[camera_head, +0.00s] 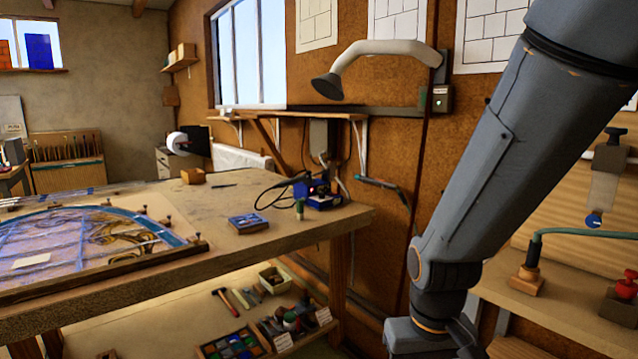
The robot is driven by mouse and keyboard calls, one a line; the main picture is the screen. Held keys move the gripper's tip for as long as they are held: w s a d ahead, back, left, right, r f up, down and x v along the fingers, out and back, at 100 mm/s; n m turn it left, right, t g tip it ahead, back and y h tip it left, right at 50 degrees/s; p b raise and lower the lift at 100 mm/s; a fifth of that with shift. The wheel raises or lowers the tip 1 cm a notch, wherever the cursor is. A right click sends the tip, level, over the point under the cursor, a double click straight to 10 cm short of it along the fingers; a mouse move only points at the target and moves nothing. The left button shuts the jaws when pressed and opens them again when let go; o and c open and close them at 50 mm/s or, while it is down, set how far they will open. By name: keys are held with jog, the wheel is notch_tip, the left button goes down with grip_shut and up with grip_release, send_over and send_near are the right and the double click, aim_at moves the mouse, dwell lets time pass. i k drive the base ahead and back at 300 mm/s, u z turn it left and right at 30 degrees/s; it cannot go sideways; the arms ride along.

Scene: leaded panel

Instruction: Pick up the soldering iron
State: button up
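A small blue soldering station (322,201) stands near the right end of the wooden workbench. A black cable (262,192) loops out from its left side. A dark, slim shape (297,180) leans at the station's upper left and looks like the soldering iron in its holder; it is too small to be sure. My arm (480,180) comes down across the right of the view, to the right of the bench and apart from the station. My gripper is not in view.
The workbench (300,235) carries a leaded panel (80,240) at left, a blue box (248,223) and a small green-capped bottle (300,209) by the station. A lamp-like extraction arm (380,50) hangs above. A shelf below holds tools and boxes. Another bench (560,300) stands at right.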

aim_at(331, 165)
jog(key=u, duration=0.95)
jog(key=i, duration=1.55)
jog(key=z, duration=0.55)
